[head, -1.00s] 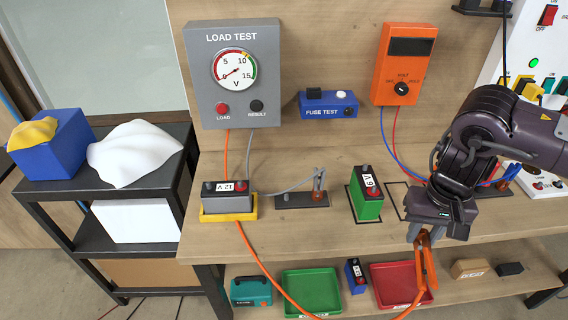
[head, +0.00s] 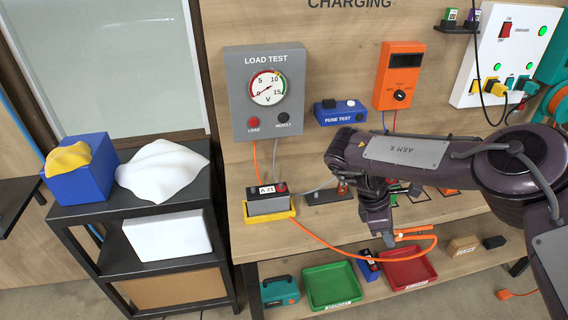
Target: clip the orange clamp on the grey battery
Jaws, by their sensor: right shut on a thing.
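The grey battery (head: 268,205), with its upside-down label and a red terminal at the right of its top, sits in a yellow tray (head: 292,213) at the bench's left end. My right gripper (head: 389,237) points down at the bench's front edge, to the right of the battery and apart from it. It is shut on the orange clamp (head: 402,237), which sticks out to the right; the fingers hide part of it. An orange cable (head: 340,252) loops from the clamp back toward the battery side. My left gripper is not in view.
The load tester (head: 265,108) stands behind the battery. A dark stand (head: 322,196) with a grey lead is right of it. My right arm hides much of the bench's right part. A green tray (head: 332,285) and a red tray (head: 410,272) lie on the shelf below.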

